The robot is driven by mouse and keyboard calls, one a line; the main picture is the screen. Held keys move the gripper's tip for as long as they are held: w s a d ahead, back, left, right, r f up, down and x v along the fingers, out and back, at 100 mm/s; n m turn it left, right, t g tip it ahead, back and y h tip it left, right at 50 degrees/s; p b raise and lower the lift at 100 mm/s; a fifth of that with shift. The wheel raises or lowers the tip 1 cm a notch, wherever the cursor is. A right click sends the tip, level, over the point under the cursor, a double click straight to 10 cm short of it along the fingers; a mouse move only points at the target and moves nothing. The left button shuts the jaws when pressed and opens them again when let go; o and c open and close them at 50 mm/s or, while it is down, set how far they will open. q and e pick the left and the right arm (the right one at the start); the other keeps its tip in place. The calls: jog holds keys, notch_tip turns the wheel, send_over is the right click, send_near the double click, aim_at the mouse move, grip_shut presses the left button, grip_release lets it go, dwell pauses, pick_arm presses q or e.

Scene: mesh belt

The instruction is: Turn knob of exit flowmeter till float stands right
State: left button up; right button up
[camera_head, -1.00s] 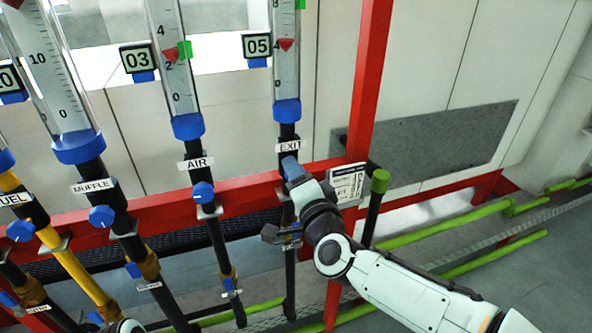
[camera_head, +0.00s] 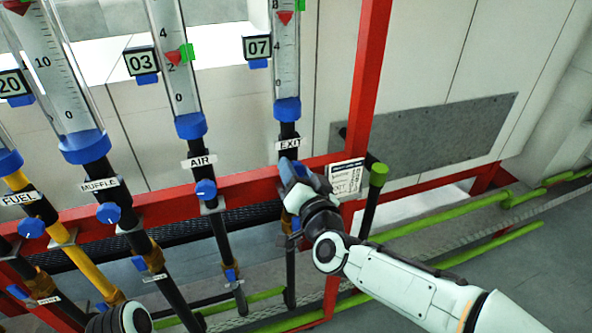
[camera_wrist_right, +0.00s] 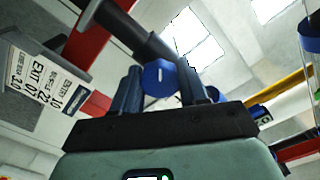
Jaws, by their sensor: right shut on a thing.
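The exit flowmeter (camera_head: 287,60) is the rightmost tube, above the EXIT label (camera_head: 289,143). Its red float (camera_head: 284,17) stands near the top of the picture, beside and slightly below a green marker (camera_head: 300,4) cut by the frame edge. Its display (camera_head: 257,47) reads 07. My right gripper (camera_head: 293,172) is at the pipe below the label and hides most of the knob there. In the right wrist view, the blue exit knob (camera_wrist_right: 159,78) sits between the two fingers, which are shut on it.
The AIR (camera_head: 205,188), MUFFLE (camera_head: 108,213) and FUEL (camera_head: 31,228) knobs lie to the left. A red post (camera_head: 365,100) and a printed card (camera_head: 345,178) stand close to the right gripper. A green-capped lever (camera_head: 378,175) is beside the post.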

dwell(0.4)
jog(key=o, duration=1.1)
jog(key=shift+c, duration=0.2)
jog(key=shift+s, duration=0.1)
jog(key=b+v, duration=0.1)
jog(key=v, duration=1.2)
jog(key=shift+b, duration=0.35)
